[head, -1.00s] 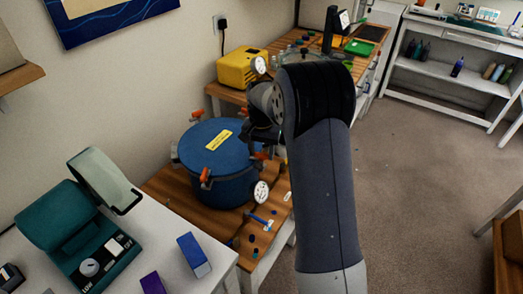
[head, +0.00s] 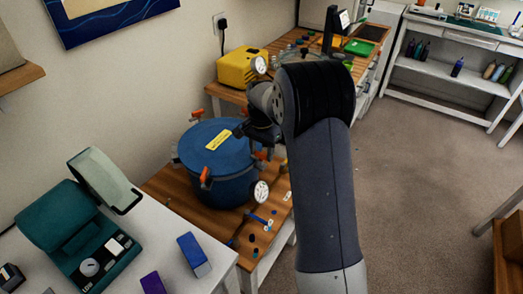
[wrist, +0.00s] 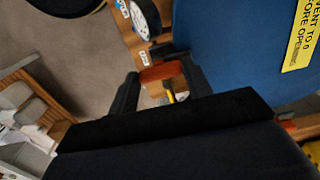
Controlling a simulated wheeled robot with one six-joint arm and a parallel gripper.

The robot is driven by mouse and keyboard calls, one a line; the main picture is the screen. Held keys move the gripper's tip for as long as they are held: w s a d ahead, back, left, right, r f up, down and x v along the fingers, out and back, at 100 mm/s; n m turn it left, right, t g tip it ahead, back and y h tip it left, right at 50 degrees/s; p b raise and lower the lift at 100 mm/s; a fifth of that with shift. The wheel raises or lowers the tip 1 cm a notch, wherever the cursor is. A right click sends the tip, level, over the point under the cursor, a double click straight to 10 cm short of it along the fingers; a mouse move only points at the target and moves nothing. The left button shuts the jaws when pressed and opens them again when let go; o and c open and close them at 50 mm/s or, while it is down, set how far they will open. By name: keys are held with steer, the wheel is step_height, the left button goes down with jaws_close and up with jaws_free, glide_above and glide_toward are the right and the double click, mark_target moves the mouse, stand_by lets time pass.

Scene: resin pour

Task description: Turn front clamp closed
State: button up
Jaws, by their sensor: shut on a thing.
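A blue round pressure pot (head: 225,190) with a yellow label (head: 218,140) on its lid stands on a wooden bench. Orange-handled clamps sit around its rim: one at the near side (head: 205,176), one at the back (head: 197,114), and one at the right (head: 262,154), partly behind my arm. My gripper (head: 250,133) is over the lid's right edge. In the wrist view my gripper (wrist: 162,84) is shut on an orange clamp handle (wrist: 160,72), which lies between its fingers beside the blue lid (wrist: 235,50). The rest of that clamp is mostly hidden.
A round white gauge (head: 260,190) sticks out at the pot's near right. A yellow box (head: 242,67) stands behind the pot. Open floor lies to the right.

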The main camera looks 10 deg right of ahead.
mark_target(262, 153)
steer(key=o, duration=1)
step_height(262, 153, up, 11)
steer(key=shift+b, duration=0.35)
steer(key=shift+f, duration=0.1)
step_height(262, 153, down, 11)
steer(key=shift+r+p, duration=0.1)
steer(key=shift+p, duration=0.25)
stand_by(0.3)
